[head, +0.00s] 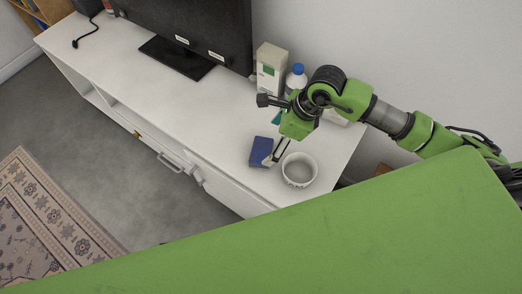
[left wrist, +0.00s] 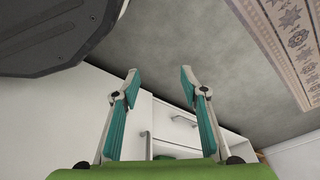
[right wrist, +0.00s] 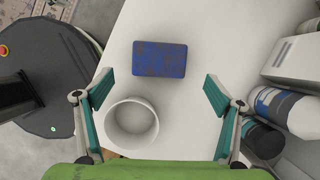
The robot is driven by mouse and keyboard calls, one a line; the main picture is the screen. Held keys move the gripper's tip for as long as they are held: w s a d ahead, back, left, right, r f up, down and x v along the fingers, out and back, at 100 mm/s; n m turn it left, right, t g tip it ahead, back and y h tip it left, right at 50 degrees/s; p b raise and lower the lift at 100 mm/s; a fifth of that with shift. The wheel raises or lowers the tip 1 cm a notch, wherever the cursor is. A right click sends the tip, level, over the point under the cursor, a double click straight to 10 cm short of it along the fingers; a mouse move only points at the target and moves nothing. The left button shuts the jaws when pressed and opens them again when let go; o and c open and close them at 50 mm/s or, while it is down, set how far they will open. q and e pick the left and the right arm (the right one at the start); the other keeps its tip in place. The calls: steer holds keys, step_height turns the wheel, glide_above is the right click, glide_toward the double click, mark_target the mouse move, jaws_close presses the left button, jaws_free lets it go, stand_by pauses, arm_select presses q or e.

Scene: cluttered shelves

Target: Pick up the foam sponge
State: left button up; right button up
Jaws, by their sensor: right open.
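The foam sponge is a blue block (head: 261,151) lying on the white cabinet top, just left of a white bowl. In the right wrist view the sponge (right wrist: 160,59) lies ahead of the fingertips, roughly centred between them, with brownish specks on its face. My right gripper (head: 277,151) is above the cabinet near the sponge and bowl. Its fingers are spread apart and empty in the right wrist view (right wrist: 158,88). My left gripper (left wrist: 158,85) is open and empty, pointing toward the floor and the cabinet front.
The white bowl (right wrist: 131,122) sits close to the sponge, near the right gripper's left finger. A white carton (head: 270,70) and a blue-capped bottle (head: 296,78) stand behind. A black television (head: 190,30) stands farther left. The cabinet top (head: 130,75) is clear in front of it.

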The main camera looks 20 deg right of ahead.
mark_target(262, 149)
steer(key=b+x, duration=0.1)
steer(key=x, duration=0.6)
steer(key=shift+a+r, duration=0.1)
steer(key=shift+a, duration=0.1)
steer(key=shift+w+f, duration=0.1)
steer(key=shift+f, duration=0.1)
arm_select(q)
steer(key=r, duration=0.1)
steer(key=w+r, duration=0.1)
steer(key=r, duration=0.1)
steer(key=shift+w+r, duration=0.1)
steer(key=shift+r, duration=0.15)
arm_select(e)
steer(key=c, duration=1.1)
steer(key=shift+o, duration=0.2)
steer(key=shift+r, duration=0.1)
